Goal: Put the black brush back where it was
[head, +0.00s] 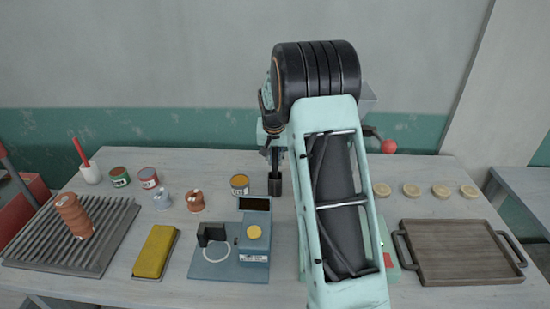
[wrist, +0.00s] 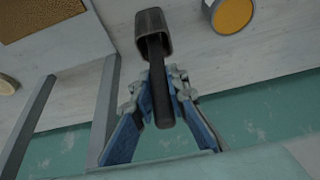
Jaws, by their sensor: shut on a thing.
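My gripper (wrist: 162,80) is shut on the black brush's dark handle (wrist: 160,95), its blue-padded fingers on both sides. In the wrist view the handle runs into a thicker dark cup-like piece (wrist: 154,32). In the head view this piece (head: 275,184) shows low behind the table's middle objects, left of my arm, with the handle upright above it. The brush's lower end is hidden in it. I cannot tell whether the piece rests on the table. My gripper in the head view (head: 272,148) is partly hidden by my arm.
An orange-topped can (head: 240,185) stands close left of the cup-like piece; it also shows in the wrist view (wrist: 232,15). A blue-grey device (head: 230,262) is in front. A red-handled tool stands in a white holder (head: 91,174). A brown tray (head: 465,255) lies right.

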